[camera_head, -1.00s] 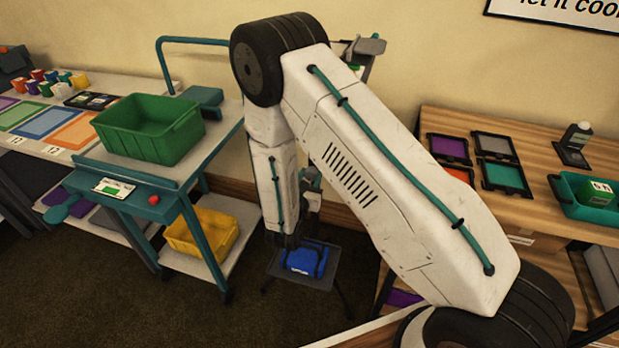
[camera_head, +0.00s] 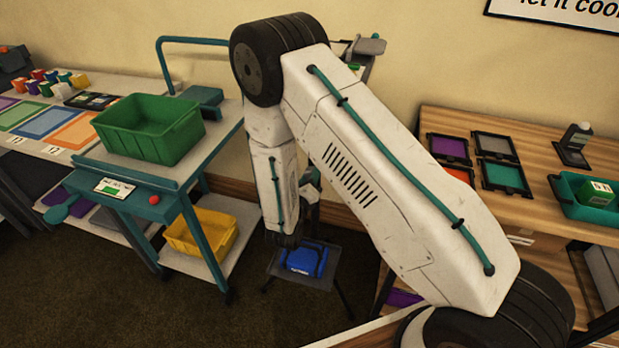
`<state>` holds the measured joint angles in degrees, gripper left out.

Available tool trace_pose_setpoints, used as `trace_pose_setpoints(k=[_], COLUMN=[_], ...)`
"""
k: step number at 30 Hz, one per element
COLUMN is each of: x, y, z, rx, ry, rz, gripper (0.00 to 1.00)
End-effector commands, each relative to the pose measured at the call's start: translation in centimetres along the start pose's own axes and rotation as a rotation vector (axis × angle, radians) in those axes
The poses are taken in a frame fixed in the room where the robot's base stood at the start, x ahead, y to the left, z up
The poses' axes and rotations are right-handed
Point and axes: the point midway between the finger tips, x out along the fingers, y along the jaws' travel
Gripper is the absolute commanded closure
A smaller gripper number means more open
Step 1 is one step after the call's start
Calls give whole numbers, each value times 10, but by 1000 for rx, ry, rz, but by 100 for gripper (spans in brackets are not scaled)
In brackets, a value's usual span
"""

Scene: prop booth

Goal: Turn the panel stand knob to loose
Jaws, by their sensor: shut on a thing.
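A small dark stand (camera_head: 319,281) with thin legs stands on the floor between the cart and the wooden bench. A blue block-like unit (camera_head: 305,263) with a small pale label sits on its top. My arm reaches down to the back left of this unit. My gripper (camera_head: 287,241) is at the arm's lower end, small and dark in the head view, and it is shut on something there. The panel stand knob itself is hidden at the gripper, and its setting cannot be read.
At the left, a teal cart (camera_head: 150,205) carries a green bin (camera_head: 150,128) on top and a yellow bin (camera_head: 202,232) below. At the right, a wooden bench (camera_head: 530,142) holds several framed coloured panels. Open carpet lies in front of the stand.

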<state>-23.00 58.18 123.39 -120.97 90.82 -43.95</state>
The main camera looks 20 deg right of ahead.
Motion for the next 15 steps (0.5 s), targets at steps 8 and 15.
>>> trace_pose_setpoints(k=[8,15], x=[-1,-1], y=[1,1], z=[0,0], rx=[-138,-187], ry=[-1,-1], rz=[2,3], gripper=[85,85])
